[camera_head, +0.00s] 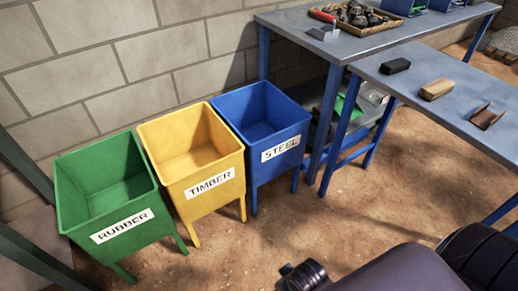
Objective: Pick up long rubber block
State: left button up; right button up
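A black block (395,66), which looks like the rubber block, lies on the near blue-grey table (440,66) at the upper right. It rests near the table's left end, apart from the other pieces. No gripper shows clearly. Dark parts of what looks like my own arm fill the bottom right, well below the table in the picture.
A wooden block (436,90) and a brown angled metal piece (487,117) lie on the same table. Empty green RUBBER (118,222), yellow TIMBER (208,190) and blue STEEL (279,150) bins stand left. A tray of dark lumps (357,17) sits on the rear bench.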

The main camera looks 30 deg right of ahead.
aim_at(399, 65)
jog(key=z, duration=1.7)
jog(key=l+u, duration=0.15)
jog(key=u, duration=0.35)
jog(key=k+l+u, duration=0.1)
jog(key=u, duration=0.4)
jog(key=k+u, duration=0.15)
jog(key=u, duration=0.3)
